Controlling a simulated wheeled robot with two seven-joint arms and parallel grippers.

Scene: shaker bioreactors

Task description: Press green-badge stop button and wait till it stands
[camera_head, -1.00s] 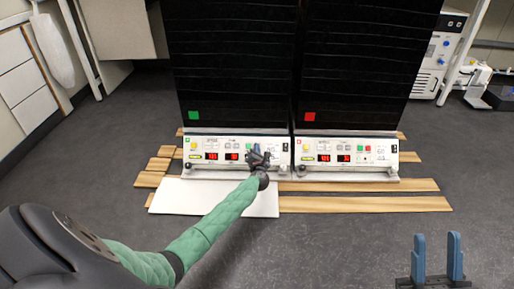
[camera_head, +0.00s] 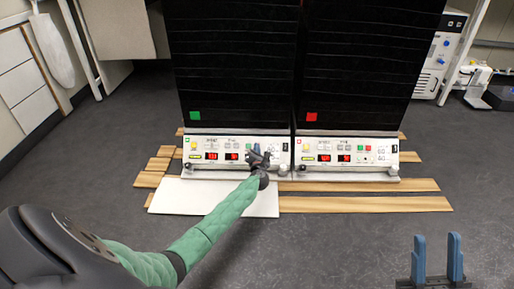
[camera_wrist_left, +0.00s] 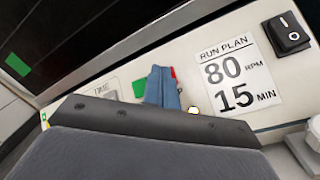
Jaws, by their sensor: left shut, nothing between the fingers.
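The left shaker bioreactor, a dark box with a green badge (camera_head: 195,115), stands above a white control panel (camera_head: 208,168) with red displays. The green badge also shows in the left wrist view (camera_wrist_left: 17,64). My left gripper (camera_head: 259,157) is at the right part of this panel. In the left wrist view its blue fingers (camera_wrist_left: 163,88) are shut and empty, with tips over the red stop button (camera_wrist_left: 173,72), which is mostly hidden. A green button (camera_wrist_left: 141,89) lies left of the fingers. I cannot tell whether the tips touch the button. My right gripper (camera_head: 436,260) is open and empty.
The right shaker with a red badge (camera_head: 311,117) stands close beside, with a similar panel. A run plan label (camera_wrist_left: 238,80) reads 80 RPM, 15 MIN, beside a black rocker switch (camera_wrist_left: 288,35). Wooden boards (camera_head: 365,204) and a white sheet (camera_head: 180,198) lie in front.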

